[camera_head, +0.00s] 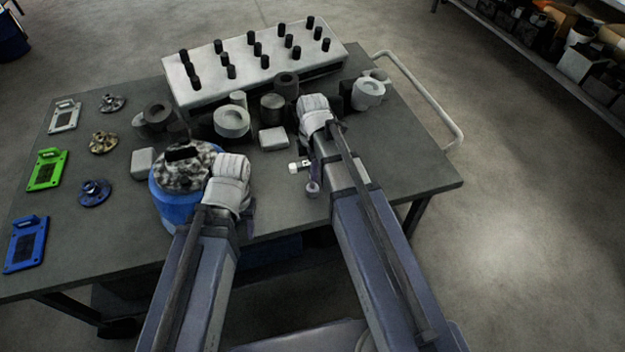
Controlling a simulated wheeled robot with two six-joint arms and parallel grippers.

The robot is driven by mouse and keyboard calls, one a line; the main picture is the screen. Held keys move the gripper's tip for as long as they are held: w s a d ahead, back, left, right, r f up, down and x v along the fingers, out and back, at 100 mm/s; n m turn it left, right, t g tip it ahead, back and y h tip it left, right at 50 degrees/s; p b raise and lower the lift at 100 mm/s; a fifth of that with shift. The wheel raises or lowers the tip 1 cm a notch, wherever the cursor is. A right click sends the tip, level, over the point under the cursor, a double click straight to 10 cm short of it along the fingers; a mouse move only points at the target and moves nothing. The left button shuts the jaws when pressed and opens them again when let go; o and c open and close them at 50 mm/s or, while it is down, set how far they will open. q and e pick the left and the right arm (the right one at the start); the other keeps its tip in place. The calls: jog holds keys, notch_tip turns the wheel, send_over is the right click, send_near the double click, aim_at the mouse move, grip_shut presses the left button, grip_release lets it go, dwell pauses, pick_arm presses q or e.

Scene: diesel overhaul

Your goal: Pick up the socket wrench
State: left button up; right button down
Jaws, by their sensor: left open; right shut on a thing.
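My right gripper (316,110) is over the middle of the table; its fingers are mostly hidden under the pale wrist. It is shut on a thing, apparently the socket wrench. A small tool-like piece with a pale end and a rounded grey end (313,188) shows just left of my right forearm. It looks like part of the socket wrench, but most of it is hidden. My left gripper (186,153) is open above the speckled top of a blue cylindrical container (172,208); I cannot make out its fingers clearly.
A white rack (210,87) with several black pegs stands at the table's back. Grey rings and blocks (231,121) crowd its front. White, green (47,170) and blue plates lie at left beside small round parts (103,142). The table's right side (410,165) is clear.

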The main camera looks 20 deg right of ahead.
dwell(0.3)
notch_tip(320, 180, up, 10)
jog(key=p, duration=1)
jog(key=c, duration=1.3)
grip_release()
grip_shut()
jog(key=shift+s, duration=0.1)
